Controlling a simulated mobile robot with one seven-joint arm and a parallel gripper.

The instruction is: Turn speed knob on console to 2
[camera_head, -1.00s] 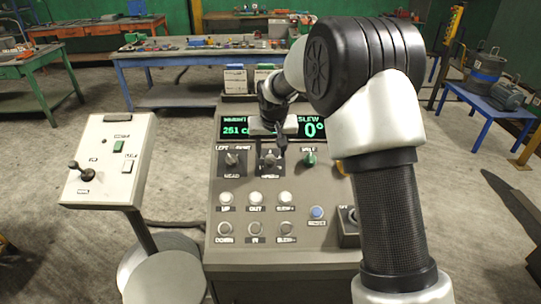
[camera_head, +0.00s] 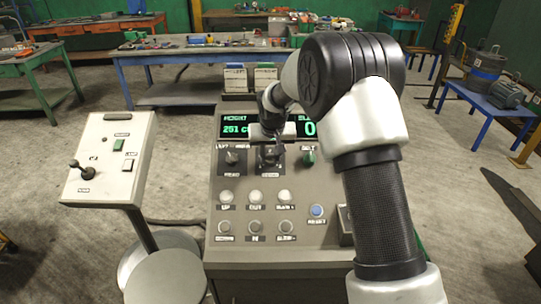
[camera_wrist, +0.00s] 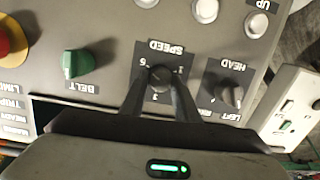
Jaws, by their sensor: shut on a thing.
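The console (camera_head: 290,258) stands in the middle of the head view. Its speed knob (camera_wrist: 160,77) is a dark round knob under an upside-down SPEED label in the wrist view, with small numbers around it. My gripper (camera_wrist: 160,92) has one finger on each side of the knob and is shut on it. Which number the knob points at cannot be read clearly. In the head view my gripper (camera_head: 269,150) covers most of the knob.
The HEAD knob (camera_wrist: 232,94) and the green BELT knob (camera_wrist: 79,62) flank the speed knob closely. Buttons, such as the blue one (camera_head: 316,211), sit lower on the panel. A red emergency knob (camera_wrist: 10,40) lies beyond BELT. A pedestal box with a lever (camera_head: 110,165) stands left.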

